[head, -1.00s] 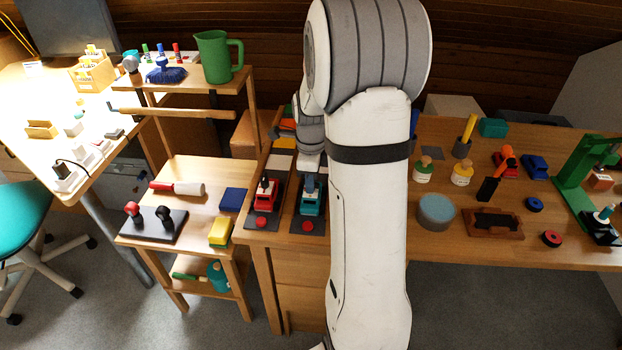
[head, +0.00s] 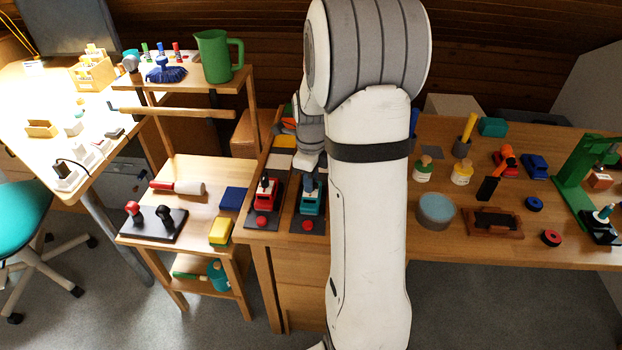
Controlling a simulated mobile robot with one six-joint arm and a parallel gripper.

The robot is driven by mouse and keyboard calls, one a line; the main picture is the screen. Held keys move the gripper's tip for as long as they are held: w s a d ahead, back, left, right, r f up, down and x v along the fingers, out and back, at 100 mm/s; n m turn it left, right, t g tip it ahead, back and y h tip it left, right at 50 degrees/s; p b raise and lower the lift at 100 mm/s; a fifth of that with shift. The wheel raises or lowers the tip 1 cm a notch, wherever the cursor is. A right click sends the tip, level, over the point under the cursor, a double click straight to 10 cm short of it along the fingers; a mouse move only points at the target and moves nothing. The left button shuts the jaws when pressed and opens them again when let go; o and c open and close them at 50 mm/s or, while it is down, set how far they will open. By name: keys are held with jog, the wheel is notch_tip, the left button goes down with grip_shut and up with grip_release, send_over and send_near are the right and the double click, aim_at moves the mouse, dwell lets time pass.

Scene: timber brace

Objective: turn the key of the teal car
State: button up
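The teal car (head: 309,205) sits on a dark base plate with a red button (head: 308,226) at its front, on the wooden bench left of my arm. My gripper (head: 310,185) is over the rear part of the teal car, pointing down. Its fingers are small and partly hidden, so I cannot see whether they are shut on a key. The key itself cannot be made out. A red car (head: 265,195) with a black upright piece on it sits on a similar plate just to the left.
My large white arm hides the bench right of the teal car. A side table (head: 190,205) with a yellow block (head: 220,231) stands to the left.

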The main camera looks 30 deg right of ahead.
jog(key=o, duration=0.4)
jog(key=shift+r, duration=0.1)
notch_tip(320, 180, up, 8)
jog(key=shift+f+p, duration=0.2)
jog(key=shift+p, duration=0.1)
